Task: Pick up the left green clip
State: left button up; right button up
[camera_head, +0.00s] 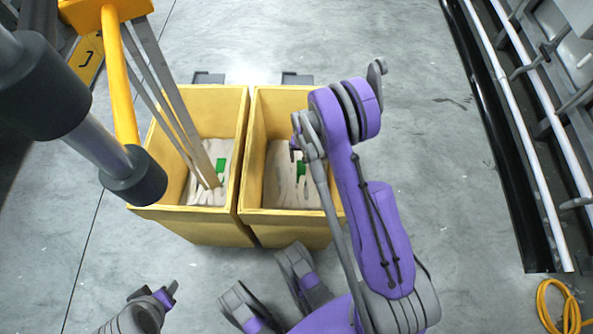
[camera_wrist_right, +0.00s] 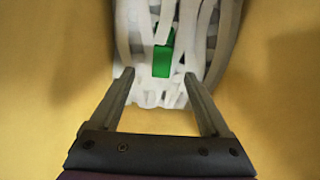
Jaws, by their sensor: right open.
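One green clip (camera_head: 220,166) lies on pale webbing in the left yellow bin (camera_head: 198,225). Another green clip (camera_head: 301,170) lies on the webbing in the right yellow bin (camera_head: 290,228). My right gripper (camera_head: 296,150) reaches down over the right bin, partly hidden by its own arm. In the right wrist view my right gripper (camera_wrist_right: 158,75) is open and empty, with a green clip (camera_wrist_right: 163,52) ahead between its fingers. White strands (camera_wrist_right: 215,40) cross part of this clip.
Metal bars (camera_head: 165,85) slope down into the left bin from an orange-yellow frame (camera_head: 122,80). A dark roller (camera_head: 135,180) hangs close to that bin's left side. White pipes (camera_head: 520,110) run along the right edge, above a yellow hose (camera_head: 560,310). Grey floor between is clear.

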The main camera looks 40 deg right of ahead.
jog(key=b, duration=0.1)
send_over(301, 169)
jog(key=f, duration=0.5)
jog(key=shift+s+d+f, duration=0.1)
jog(key=shift+s+f, duration=0.15)
jog(key=shift+s, duration=0.1)
jog(key=f, duration=0.1)
jog(key=f+b, duration=0.1)
jog(key=f, duration=0.1)
jog(key=f+b, duration=0.1)
jog(key=f, duration=0.1)
jog(key=shift+w+f, duration=0.1)
jog(key=shift+w, duration=0.15)
grip_shut()
